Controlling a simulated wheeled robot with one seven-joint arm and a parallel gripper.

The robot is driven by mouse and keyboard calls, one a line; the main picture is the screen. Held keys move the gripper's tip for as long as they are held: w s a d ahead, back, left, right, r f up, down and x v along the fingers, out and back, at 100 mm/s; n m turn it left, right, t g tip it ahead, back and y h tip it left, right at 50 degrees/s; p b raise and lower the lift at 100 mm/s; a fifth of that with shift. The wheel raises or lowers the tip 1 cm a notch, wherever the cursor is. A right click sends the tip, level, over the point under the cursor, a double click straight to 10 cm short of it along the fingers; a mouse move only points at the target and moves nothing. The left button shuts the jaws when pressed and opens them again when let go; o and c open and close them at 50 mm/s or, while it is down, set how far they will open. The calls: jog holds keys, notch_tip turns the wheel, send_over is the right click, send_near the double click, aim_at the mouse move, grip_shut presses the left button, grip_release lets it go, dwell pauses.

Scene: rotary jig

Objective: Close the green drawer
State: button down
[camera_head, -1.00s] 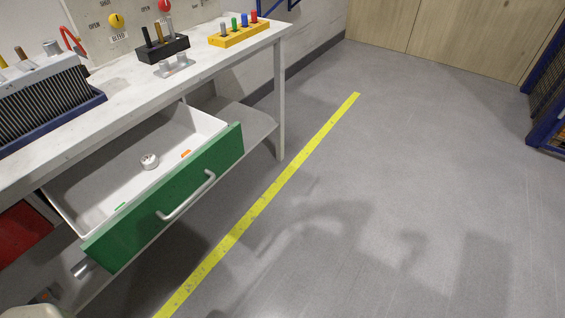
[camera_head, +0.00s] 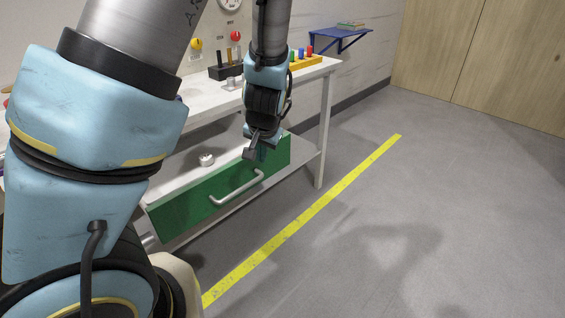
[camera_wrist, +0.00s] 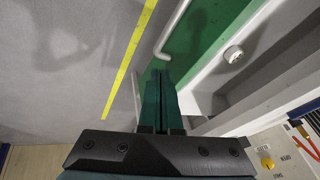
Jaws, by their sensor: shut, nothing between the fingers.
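The green drawer (camera_head: 195,208) is pulled out below the white workbench, its white inside partly showing. Its pale bar handle (camera_head: 237,188) is on the front face. My gripper (camera_head: 256,152) is shut and empty, pointing down near the right part of the drawer front's top edge. In the wrist view my shut fingers (camera_wrist: 159,76) lie over the green front (camera_wrist: 208,30), close to one end of the handle (camera_wrist: 172,32). I cannot tell whether they touch the front. A small white round part (camera_head: 206,159) lies in the drawer.
The workbench top (camera_head: 200,108) holds a black holder (camera_head: 226,71) and a yellow rack (camera_head: 305,62) with coloured pegs. A bench leg (camera_head: 325,130) stands right of the drawer. The floor around the yellow line (camera_head: 310,215) is clear.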

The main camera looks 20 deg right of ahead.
jog(key=s+d+f+m+t+h, duration=0.1)
jog(key=d+m+t, duration=0.15)
jog(key=d, duration=0.65)
send_near(280, 162)
notch_tip(280, 162, down, 4)
jog(key=w+d, duration=0.1)
jog(key=shift+w+a+r+m, duration=0.1)
jog(key=shift+w+a+m, duration=0.05)
jog(key=shift+w, duration=0.3)
jog(key=shift+w+a+r+m, duration=0.1)
jog(key=shift+w, duration=0.4)
jog(key=shift+w, duration=0.1)
